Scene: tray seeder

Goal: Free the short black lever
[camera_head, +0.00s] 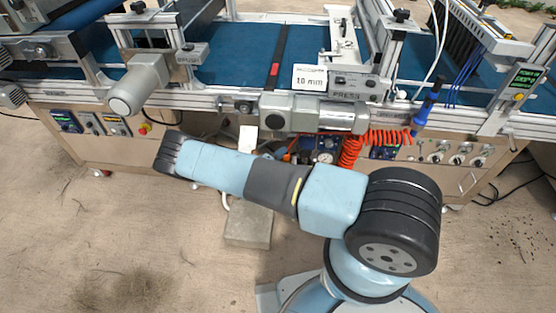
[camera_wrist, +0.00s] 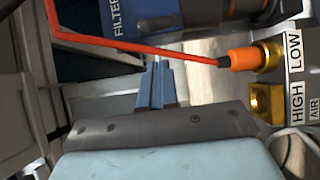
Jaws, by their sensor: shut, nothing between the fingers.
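I cannot pick out the short black lever for certain in either view. A black knob (camera_head: 402,14) stands on the frame post at the upper right in the head view, and another black knob (camera_head: 137,6) is at the upper left. In the wrist view, my gripper (camera_wrist: 158,72) is shut and empty, its blue-grey fingers together. Its tips are below a thin red-orange tube (camera_wrist: 140,50) in the picture; the gap in depth is unclear. The head view does not show my gripper.
The wrist view shows a blue filter body (camera_wrist: 115,22), a brass block (camera_wrist: 264,101) and HIGH, LOW and AIR labels. A coiled red hose (camera_head: 350,152) hangs under the machine's front rail. A grey block (camera_head: 248,226) lies on the floor. Open floor lies at the lower left.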

